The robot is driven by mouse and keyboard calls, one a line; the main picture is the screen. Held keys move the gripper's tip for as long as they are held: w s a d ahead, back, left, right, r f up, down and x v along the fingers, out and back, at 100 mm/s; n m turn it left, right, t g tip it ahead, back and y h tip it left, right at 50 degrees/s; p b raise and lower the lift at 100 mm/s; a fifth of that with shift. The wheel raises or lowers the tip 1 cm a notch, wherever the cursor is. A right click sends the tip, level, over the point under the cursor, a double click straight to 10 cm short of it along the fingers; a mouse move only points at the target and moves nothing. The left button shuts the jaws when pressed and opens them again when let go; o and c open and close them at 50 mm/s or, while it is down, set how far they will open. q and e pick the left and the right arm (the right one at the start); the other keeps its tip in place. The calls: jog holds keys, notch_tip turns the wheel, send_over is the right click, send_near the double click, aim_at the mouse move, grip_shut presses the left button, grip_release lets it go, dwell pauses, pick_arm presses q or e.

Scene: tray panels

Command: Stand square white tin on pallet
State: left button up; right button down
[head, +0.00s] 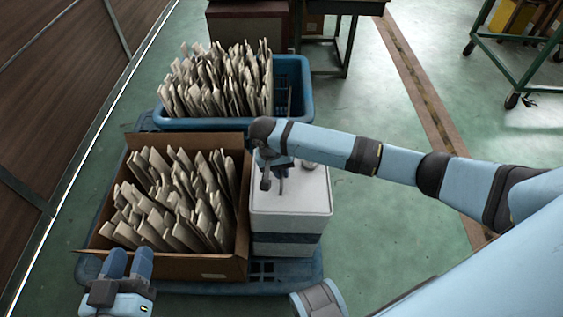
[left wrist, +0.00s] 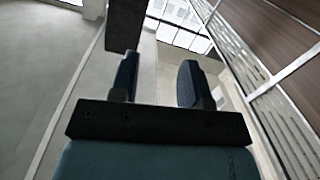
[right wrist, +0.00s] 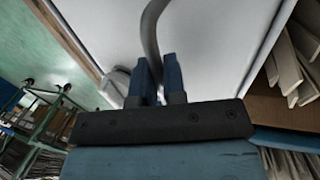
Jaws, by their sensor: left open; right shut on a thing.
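The square white tin (head: 291,203) stands upright at the right side of the blue pallet (head: 262,270), beside a cardboard box. Its white top (right wrist: 225,45) fills much of the right wrist view. My right gripper (head: 274,180) is over the tin's top and shut on its grey curved handle (right wrist: 151,30). The tin's base looks level with the pallet, but I cannot tell whether it touches. My left gripper (head: 130,262) is open and empty at the front left, before the cardboard box; its fingers also show in the left wrist view (left wrist: 157,80).
The cardboard box (head: 215,267), full of pale flat pieces, stands on the pallet's left. A blue crate (head: 291,75) with similar pieces stands behind it. A table (head: 345,8) and a wheeled green rack (head: 525,62) stand farther back. The floor at right is clear.

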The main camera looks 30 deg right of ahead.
jog(key=shift+w+f, duration=0.1)
jog(key=shift+f, duration=0.35)
notch_tip(320, 180, down, 4)
jog(key=shift+r+b, duration=0.25)
jog(key=shift+b, duration=0.6)
jog(key=shift+f, duration=0.3)
jog(key=c, duration=1.2)
grip_release()
jog(key=shift+s+f, duration=0.2)
jog(key=shift+f, duration=0.05)
jog(key=shift+c, duration=0.2)
pick_arm(q)
jog(key=shift+t+h, duration=0.8)
jog(key=shift+t, duration=0.1)
jog(key=r, duration=0.2)
jog(key=d+r, duration=0.1)
jog(key=shift+s+d+r, duration=0.1)
jog(key=shift+d+r, duration=0.05)
jog(key=shift+r, duration=0.25)
pick_arm(e)
jog(key=shift+o, duration=0.3)
jog(key=shift+w+r, duration=0.1)
jog(key=shift+r, duration=0.1)
